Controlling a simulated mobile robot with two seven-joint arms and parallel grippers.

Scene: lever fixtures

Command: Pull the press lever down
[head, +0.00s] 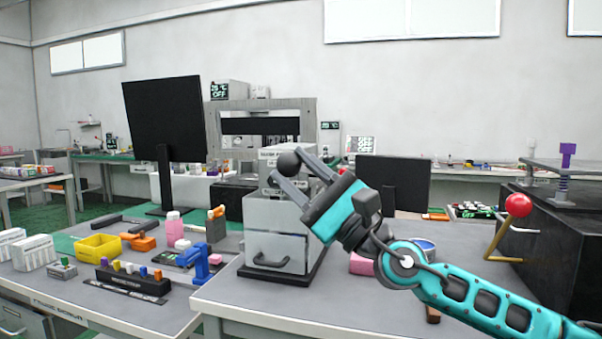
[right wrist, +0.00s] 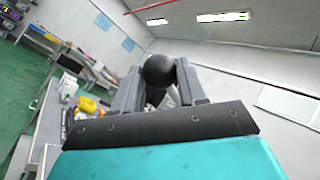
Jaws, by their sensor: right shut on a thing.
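The press lever ends in a black ball knob (head: 289,162), in front of the grey press box at the middle of the table. My right gripper (head: 298,170) reaches in from the right and is shut on this knob. In the right wrist view the knob (right wrist: 159,70) sits between the two grey fingers (right wrist: 160,88) near their tips. The lever's rod is mostly hidden behind the knob and fingers. My left gripper is not in view.
The grey press box (head: 290,225) stands on a dark base below the gripper. A red-knobbed lever (head: 518,205) is at the right, by a black block. A monitor (head: 165,120), yellow bin (head: 98,245) and blue tool (head: 201,265) are at left. The front table strip is clear.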

